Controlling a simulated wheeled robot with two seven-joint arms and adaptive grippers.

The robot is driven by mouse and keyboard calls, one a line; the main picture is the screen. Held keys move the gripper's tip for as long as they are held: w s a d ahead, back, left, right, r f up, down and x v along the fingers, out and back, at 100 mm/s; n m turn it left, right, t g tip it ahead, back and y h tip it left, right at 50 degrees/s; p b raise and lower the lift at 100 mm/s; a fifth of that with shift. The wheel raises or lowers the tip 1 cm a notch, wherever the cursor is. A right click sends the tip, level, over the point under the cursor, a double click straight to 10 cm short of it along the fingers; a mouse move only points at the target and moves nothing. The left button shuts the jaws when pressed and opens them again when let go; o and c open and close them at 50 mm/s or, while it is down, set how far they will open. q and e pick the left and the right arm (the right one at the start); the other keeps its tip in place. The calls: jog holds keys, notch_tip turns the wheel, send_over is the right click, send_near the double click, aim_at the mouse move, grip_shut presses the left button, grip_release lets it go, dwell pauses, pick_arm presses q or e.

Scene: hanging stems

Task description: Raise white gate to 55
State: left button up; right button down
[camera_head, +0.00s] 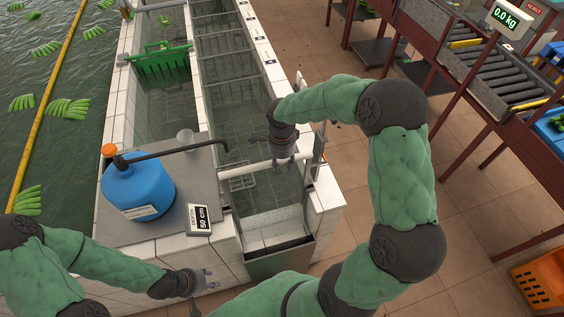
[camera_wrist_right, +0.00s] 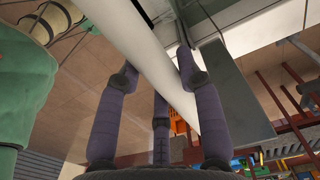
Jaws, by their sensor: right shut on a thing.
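A white bar (camera_head: 245,168) spans the channel between its tiled walls, and a pale panel (camera_head: 275,216) shows below it at the channel's near end. My right gripper (camera_head: 284,158) is shut on the white bar towards its right end. The right wrist view shows the bar (camera_wrist_right: 145,55) running between the fingers (camera_wrist_right: 163,88). A small display (camera_head: 203,218) on the ledge reads 50 cm. My left gripper (camera_head: 204,290) is low, beside the near tiled wall and apart from the bar; its finger opening is unclear.
A blue tank (camera_head: 138,188) with an orange cap and dark spout stands on the grey ledge left of the bar, near a clear cup (camera_head: 187,141). Tiled floor (camera_head: 470,200) lies right, before a roller conveyor (camera_head: 490,75).

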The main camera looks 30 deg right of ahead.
jog(key=shift+w+d+r, duration=0.2)
jog(key=shift+w+r, duration=0.3)
jog(key=shift+r, duration=0.15)
jog(key=shift+r+p, duration=1)
jog(key=shift+r, duration=1.1)
dwell(0.8)
jog(key=c, duration=0.6)
grip_release()
jog(key=o, duration=0.6)
jog(key=shift+w+f, duration=0.1)
jog(key=shift+f, duration=0.05)
jog(key=shift+c, duration=0.2)
jog(key=shift+o, duration=0.2)
jog(key=shift+f, duration=0.15)
jog(key=shift+s+a, duration=0.1)
jog(key=shift+s, duration=0.15)
